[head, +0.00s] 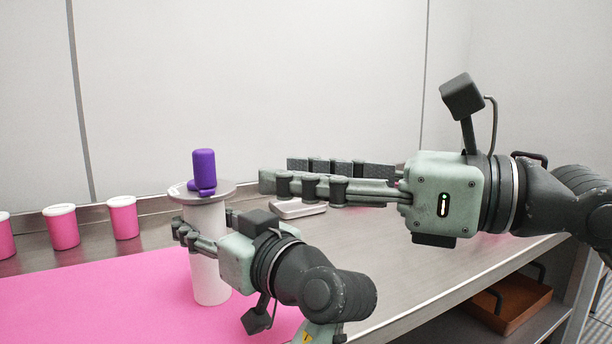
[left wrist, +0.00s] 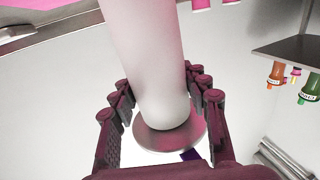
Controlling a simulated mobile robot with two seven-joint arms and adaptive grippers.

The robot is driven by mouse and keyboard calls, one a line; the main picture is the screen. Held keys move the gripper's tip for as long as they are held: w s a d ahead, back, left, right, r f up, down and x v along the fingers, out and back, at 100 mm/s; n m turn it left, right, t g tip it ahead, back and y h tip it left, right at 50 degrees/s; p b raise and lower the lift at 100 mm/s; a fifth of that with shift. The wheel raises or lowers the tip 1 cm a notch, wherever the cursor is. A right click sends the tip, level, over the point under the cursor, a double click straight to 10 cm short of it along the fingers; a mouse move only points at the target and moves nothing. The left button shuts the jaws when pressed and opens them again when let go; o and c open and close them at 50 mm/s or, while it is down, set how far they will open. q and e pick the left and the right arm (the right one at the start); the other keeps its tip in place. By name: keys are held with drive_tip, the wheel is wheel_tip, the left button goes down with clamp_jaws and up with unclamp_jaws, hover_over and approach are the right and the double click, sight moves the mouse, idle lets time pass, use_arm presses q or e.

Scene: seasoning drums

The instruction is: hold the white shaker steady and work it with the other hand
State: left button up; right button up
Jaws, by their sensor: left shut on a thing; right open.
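The white shaker (head: 210,283) stands upright on the pink mat. It has a wide grey disc (head: 215,190) on top and a purple crank-like knob (head: 204,168) above that. My left gripper (head: 205,226) is shut around its upper body, below the disc. In the left wrist view the white shaker (left wrist: 145,50) runs between both fingers, with the disc (left wrist: 170,138) close to the palm and only a bit of purple showing. My right gripper (head: 277,174) is open and empty, to the right of the purple knob at about its height, fingers pointing left.
Several pink canisters (head: 62,228) with white lids stand at the back left. A low white object (head: 298,208) lies on the metal table behind the grippers. A brown tray (head: 510,300) sits on a lower shelf at right. The pink mat (head: 90,295) is clear at left.

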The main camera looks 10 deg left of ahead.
use_arm(q)
drive_tip(key=o, duration=1.5)
drive_tip(key=shift+c, duration=0.2)
